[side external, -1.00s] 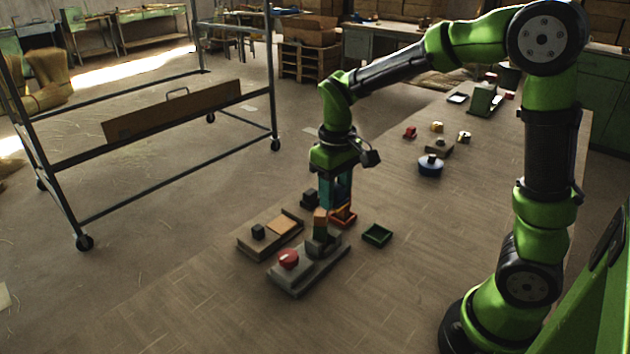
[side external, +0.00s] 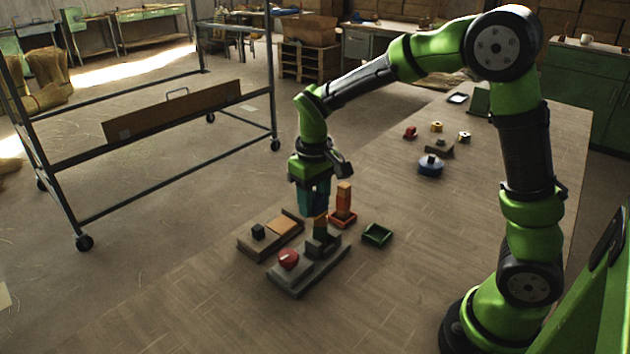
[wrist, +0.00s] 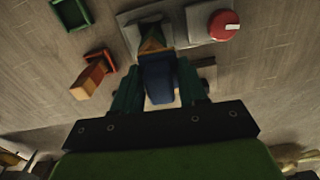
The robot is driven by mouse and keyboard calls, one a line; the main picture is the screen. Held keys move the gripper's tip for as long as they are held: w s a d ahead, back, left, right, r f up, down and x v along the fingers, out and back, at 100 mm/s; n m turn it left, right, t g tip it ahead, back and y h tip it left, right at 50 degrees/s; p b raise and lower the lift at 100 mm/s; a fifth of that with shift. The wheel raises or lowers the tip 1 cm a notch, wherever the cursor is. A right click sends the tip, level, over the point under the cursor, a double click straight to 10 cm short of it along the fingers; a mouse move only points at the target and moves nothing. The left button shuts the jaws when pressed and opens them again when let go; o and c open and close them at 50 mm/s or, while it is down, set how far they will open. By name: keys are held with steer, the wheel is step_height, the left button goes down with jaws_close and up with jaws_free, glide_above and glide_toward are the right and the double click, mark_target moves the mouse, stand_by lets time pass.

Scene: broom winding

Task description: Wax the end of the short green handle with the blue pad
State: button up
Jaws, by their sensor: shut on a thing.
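My gripper (side external: 314,205) points down with its teal fingers above the grey fixture (side external: 290,278). In the wrist view its fingers (wrist: 158,90) are shut on the dark blue pad (wrist: 158,72). The short green handle (side external: 320,225) with some orange on it stands in the fixture; in the wrist view it (wrist: 152,42) shows just beyond the pad. The fingers and pad hide part of it. I cannot tell whether the pad touches its end.
A green tray (side external: 377,235) is farther right. A blue pot (side external: 431,166) stands farther back.

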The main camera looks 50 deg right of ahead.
steer(key=s+d+r, duration=0.2)
steer(key=s+r, duration=0.1)
steer(key=r, duration=0.5)
steer(key=shift+s, duration=0.3)
stand_by(0.4)
steer(key=shift+d+r, duration=0.1)
